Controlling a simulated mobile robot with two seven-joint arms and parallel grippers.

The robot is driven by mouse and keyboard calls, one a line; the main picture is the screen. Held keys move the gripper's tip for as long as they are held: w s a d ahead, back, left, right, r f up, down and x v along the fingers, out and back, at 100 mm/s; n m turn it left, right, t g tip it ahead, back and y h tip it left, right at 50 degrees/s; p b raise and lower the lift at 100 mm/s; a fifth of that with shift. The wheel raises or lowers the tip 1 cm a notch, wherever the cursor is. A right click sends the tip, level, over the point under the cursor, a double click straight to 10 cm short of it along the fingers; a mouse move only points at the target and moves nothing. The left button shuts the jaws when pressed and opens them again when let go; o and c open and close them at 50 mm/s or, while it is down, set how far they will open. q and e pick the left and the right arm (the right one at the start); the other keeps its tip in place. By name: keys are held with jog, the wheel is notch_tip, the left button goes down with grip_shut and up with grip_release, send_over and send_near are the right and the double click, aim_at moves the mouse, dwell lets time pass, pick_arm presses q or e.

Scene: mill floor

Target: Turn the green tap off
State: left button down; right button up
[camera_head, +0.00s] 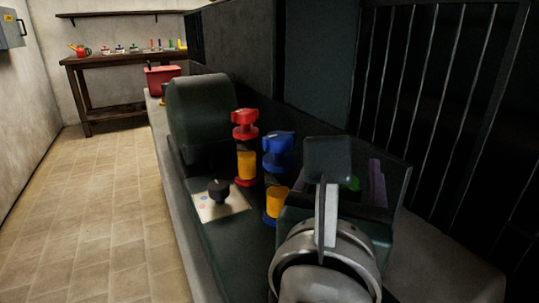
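A small patch of green (352,184), probably part of the green tap, shows behind my arm at the right end of the row of taps. The rest of it is hidden, so I cannot tell how its handle is turned. One arm, apparently my right one, rises from the bottom edge, and its dark hand is in front of the green patch. My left gripper is not in view.
A red tap (245,118) and a blue tap (279,147), each with a yellow part below, stand left of my arm. A black knob (219,190) sits on a pale plate beside them. A dark rounded housing (201,115) stands behind. The tiled floor (95,205) at left is clear.

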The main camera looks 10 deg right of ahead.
aim_at(339, 196)
jog(key=shift+o, duration=0.4)
jog(key=shift+s, duration=0.1)
jog(key=v, duration=0.9)
jog(key=shift+s+a, duration=0.2)
jog(key=shift+s, duration=0.15)
